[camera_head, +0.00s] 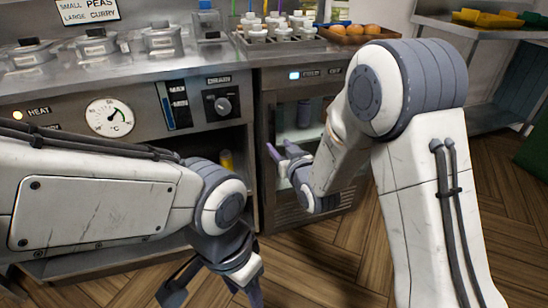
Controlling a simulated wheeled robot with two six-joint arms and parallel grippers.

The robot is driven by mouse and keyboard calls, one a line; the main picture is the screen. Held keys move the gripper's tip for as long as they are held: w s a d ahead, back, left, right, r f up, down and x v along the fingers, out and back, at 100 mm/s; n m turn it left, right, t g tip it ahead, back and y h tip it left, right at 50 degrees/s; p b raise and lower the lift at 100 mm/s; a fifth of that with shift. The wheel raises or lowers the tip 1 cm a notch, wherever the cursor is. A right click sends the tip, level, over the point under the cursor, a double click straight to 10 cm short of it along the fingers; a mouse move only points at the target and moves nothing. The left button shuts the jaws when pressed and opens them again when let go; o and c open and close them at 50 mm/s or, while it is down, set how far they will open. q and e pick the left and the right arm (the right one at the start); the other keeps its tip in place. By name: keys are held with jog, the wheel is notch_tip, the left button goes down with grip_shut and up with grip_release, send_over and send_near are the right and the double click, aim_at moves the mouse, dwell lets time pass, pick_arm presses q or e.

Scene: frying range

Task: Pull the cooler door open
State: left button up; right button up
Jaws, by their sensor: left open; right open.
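The cooler (296,214) stands under the counter in the middle of the head view, with a lit display on its top panel. Bottles show faintly behind its glass door (287,115). I cannot tell whether the door is fully shut, and my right arm covers its right part. No handle can be made out. My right gripper (282,151) is open, with its fingers in front of the door's left part; I cannot tell whether they touch it. My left gripper (210,292) is open and empty, low over the floor in front of the range.
The steel range (60,90) with a dial and lidded pans fills the left. A bottle rack (275,42) and a tray of round orange-brown items (350,38) stand on the counter above the cooler. A steel shelf (490,30) is at the right. The wooden floor in front is clear.

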aim_at(273, 132)
pick_arm(q)
notch_tip(273, 132, down, 6)
jog(key=b, duration=0.4)
pick_arm(e)
jog(key=shift+t, duration=0.9)
jog(key=w+f, duration=0.1)
jog(key=w, duration=0.2)
jog(key=w+a+f, duration=0.1)
jog(key=w, duration=0.3)
jog(key=w+f, duration=0.1)
jog(key=w, duration=0.3)
jog(key=shift+w+a, duration=0.15)
jog(key=shift+a, duration=0.15)
grip_shut()
